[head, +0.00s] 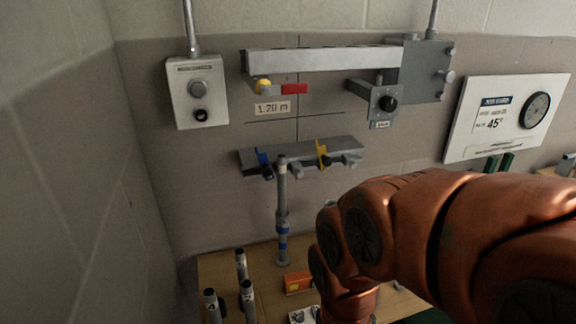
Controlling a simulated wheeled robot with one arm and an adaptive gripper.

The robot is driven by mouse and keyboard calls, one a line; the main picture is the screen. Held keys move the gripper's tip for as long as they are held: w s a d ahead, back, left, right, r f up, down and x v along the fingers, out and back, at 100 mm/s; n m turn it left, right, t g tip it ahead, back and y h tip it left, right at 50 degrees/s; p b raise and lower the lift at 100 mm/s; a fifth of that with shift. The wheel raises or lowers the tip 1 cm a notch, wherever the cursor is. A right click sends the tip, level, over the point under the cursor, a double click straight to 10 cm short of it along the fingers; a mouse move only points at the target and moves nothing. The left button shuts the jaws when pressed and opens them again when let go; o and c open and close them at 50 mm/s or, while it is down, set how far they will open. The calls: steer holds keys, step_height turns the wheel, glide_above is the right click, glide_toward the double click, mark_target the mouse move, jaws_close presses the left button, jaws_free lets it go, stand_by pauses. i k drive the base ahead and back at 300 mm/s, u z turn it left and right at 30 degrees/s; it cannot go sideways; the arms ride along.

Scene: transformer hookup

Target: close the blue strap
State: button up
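The blue strap (263,159) is small in the head view, at the left part of a grey wall bracket (342,147). It hangs at the bracket's front edge, just left of the top of an upright grey pole (282,205). It is too small to tell whether it is open or closed. A yellow strap (322,154) is farther right on the same bracket. The pole carries blue bands near its lower end and stands on the wooden bench. My copper arm fills the lower right, but my gripper is not visible.
The wooden bench (222,267) holds several short grey posts (241,264) and an orange block (298,283). Above the bracket are a grey rail (318,60) and a control box (197,92). A gauge panel (507,117) is at right. A side wall bounds the left.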

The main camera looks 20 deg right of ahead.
mark_target(268, 170)
steer(key=u, duration=1.35)
steer(key=k, duration=0.7)
steer(key=z, duration=0.1)
